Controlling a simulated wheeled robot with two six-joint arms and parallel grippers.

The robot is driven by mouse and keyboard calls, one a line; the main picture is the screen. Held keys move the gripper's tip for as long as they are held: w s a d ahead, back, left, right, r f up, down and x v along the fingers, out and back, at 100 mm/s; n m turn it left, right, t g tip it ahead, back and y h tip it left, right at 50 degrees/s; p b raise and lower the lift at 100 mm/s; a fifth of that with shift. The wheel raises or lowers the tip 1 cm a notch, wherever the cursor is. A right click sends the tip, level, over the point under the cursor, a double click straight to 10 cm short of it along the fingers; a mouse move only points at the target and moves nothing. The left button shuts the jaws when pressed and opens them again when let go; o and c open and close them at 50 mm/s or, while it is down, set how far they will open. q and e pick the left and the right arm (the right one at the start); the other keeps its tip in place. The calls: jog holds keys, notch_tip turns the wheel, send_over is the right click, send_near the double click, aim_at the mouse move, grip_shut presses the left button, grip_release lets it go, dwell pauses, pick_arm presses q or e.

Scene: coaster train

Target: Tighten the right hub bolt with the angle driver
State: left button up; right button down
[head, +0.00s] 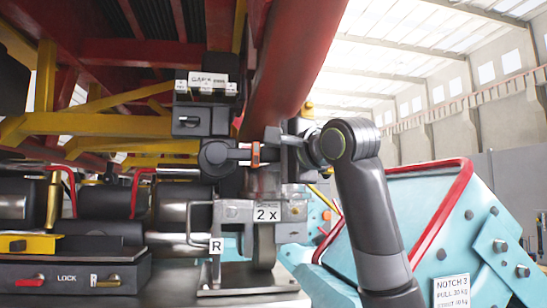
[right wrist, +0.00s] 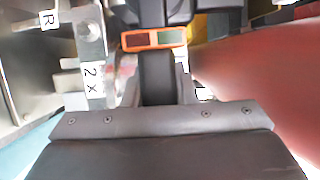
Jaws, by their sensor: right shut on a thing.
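My right gripper (head: 275,146) is shut on the angle driver (head: 214,154), a dark tool with a round head and an orange band. The driver lies roughly level, its head pointing left, above the grey metal bracket (head: 233,213) with the "2 x" plate. In the right wrist view, the driver (right wrist: 158,82) runs up the middle from my gripper (right wrist: 160,98). The "R" plate (head: 216,246) hangs at the bracket's lower left. I cannot make out the right hub bolt or whether the driver touches it. My left gripper is out of view.
A thick red beam (head: 298,65) slopes down close above my right gripper. A black box with a "LOCK" label (head: 68,276) is at lower left. A light-blue structure with red edging (head: 440,215) stands on the right. Yellow beams (head: 90,124) cross the upper left.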

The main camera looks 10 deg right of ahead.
jog(key=shift+w+r+p, duration=0.25)
jog(key=shift+w+p, duration=0.25)
jog(key=shift+w, duration=0.15)
dwell(0.9)
dwell(1.6)
